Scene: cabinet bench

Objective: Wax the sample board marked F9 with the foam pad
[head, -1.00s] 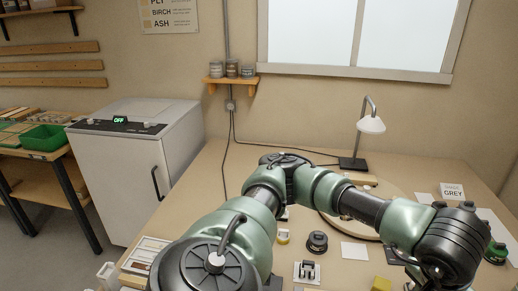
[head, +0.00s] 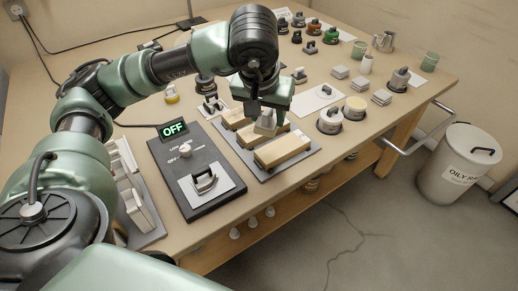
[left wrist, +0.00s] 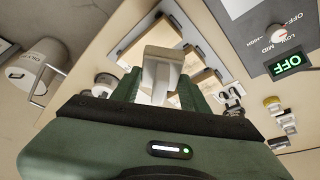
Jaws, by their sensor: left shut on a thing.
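My left gripper (head: 264,112) is shut on a pale grey, wedge-like piece (head: 266,124), probably the foam pad. In the left wrist view the piece (left wrist: 162,68) sits between the two green fingers. It is over the pale wooden sample boards, near the middle board (head: 245,135); I cannot tell whether it touches. A front board (head: 284,150) lies beside it on a dark grey tray (head: 312,147), and another board is partly hidden behind the gripper. No F9 mark is readable. My right gripper is not in view.
Left of the tray stands a dark control panel (head: 175,152) with a knob and a display reading OFF. Tins (head: 329,121), small blocks (head: 381,97) and a paper sheet (head: 316,98) lie to the right. A white oily-rag bin (head: 458,165) stands on the floor.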

